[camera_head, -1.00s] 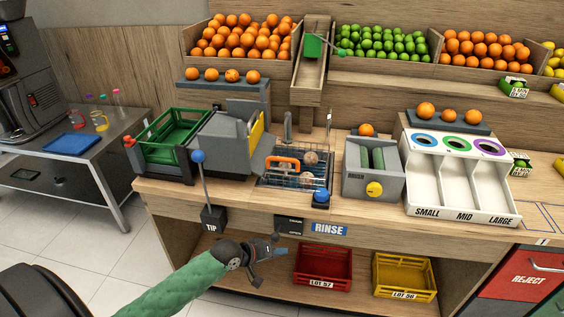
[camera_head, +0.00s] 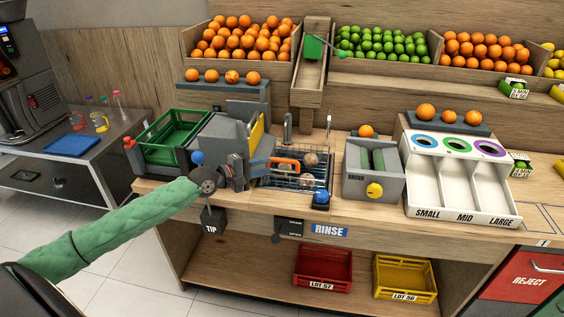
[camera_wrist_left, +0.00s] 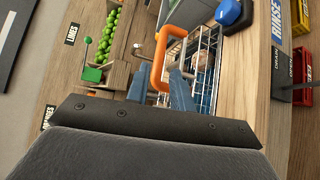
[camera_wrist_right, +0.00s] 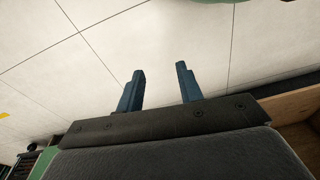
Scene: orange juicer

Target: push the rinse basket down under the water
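The rinse basket (camera_head: 296,182) is a wire basket with an orange handle (camera_head: 284,160), set in the rinse station of the counter. A few dull brownish fruits (camera_head: 310,160) lie in it. My left gripper (camera_head: 262,164) is beside the handle's left end. In the left wrist view the open fingers (camera_wrist_left: 160,80) point at the orange handle (camera_wrist_left: 166,40), whose near leg shows between them; I cannot tell if they touch it. The wire basket (camera_wrist_left: 208,60) lies just beyond. My right gripper (camera_wrist_right: 160,78) is open and empty over the floor, outside the head view.
A blue button (camera_head: 321,196) is at the basket's front right corner. A grey tipping bin (camera_head: 222,138) and a green crate (camera_head: 178,132) stand to the left. A grey roller unit (camera_head: 374,175) and a white sorting tray (camera_head: 455,180) stand to the right.

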